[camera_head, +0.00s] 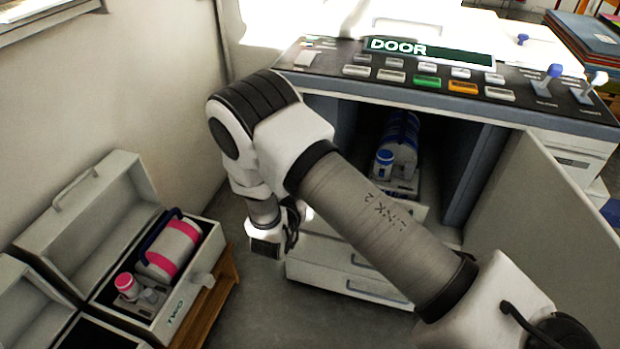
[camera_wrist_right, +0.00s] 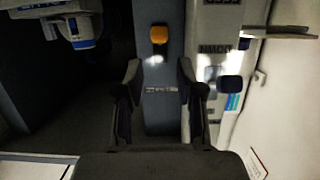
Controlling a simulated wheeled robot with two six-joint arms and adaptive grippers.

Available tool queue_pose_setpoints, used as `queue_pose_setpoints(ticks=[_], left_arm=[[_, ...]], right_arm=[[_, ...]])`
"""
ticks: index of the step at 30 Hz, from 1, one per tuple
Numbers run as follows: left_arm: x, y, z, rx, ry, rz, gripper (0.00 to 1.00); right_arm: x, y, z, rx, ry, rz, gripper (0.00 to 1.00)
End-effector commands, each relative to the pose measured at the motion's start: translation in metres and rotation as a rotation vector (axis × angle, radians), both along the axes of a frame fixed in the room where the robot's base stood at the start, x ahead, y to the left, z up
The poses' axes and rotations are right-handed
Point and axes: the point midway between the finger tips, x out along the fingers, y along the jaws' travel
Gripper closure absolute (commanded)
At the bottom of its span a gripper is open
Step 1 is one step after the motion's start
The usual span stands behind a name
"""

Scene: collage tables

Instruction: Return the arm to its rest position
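My right arm (camera_head: 375,230) comes in from the lower right of the head view. It bends at an elbow in front of the cabinet and its wrist (camera_head: 265,225) points down. In the right wrist view my right gripper (camera_wrist_right: 159,78) is open, with its two dark fingers apart and nothing held between them. In the head view its fingers are not clearly seen. My left gripper and left arm are not in view.
A cabinet (camera_head: 320,92) with its door (camera_head: 550,225) open holds a blue-banded device (camera_head: 402,150). An open box (camera_head: 195,290) at left holds a pink-banded device (camera_head: 172,250).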

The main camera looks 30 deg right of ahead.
Motion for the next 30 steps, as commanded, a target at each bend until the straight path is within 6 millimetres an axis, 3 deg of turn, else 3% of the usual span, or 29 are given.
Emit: queue_pose_setpoints(ticks=[4, 18, 22, 25, 27, 30], left_arm=[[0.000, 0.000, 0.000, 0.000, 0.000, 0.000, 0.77], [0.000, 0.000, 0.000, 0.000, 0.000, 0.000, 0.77], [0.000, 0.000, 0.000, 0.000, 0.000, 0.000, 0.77], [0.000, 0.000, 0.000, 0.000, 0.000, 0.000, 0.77], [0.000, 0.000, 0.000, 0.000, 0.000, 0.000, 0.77], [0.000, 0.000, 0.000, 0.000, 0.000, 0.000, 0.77]], right_arm=[[-0.010, 0.012, 0.005, -0.002, -0.001, 0.000, 0.62], [-0.011, 0.012, 0.005, 0.000, -0.001, -0.001, 0.62], [-0.021, 0.003, -0.011, 0.008, 0.029, -0.023, 0.62], [-0.056, -0.022, -0.046, 0.024, 0.143, -0.045, 0.62], [-0.094, -0.030, -0.085, 0.076, 0.313, 0.025, 0.62], [-0.156, -0.020, -0.135, 0.197, 0.570, 0.173, 0.62]])
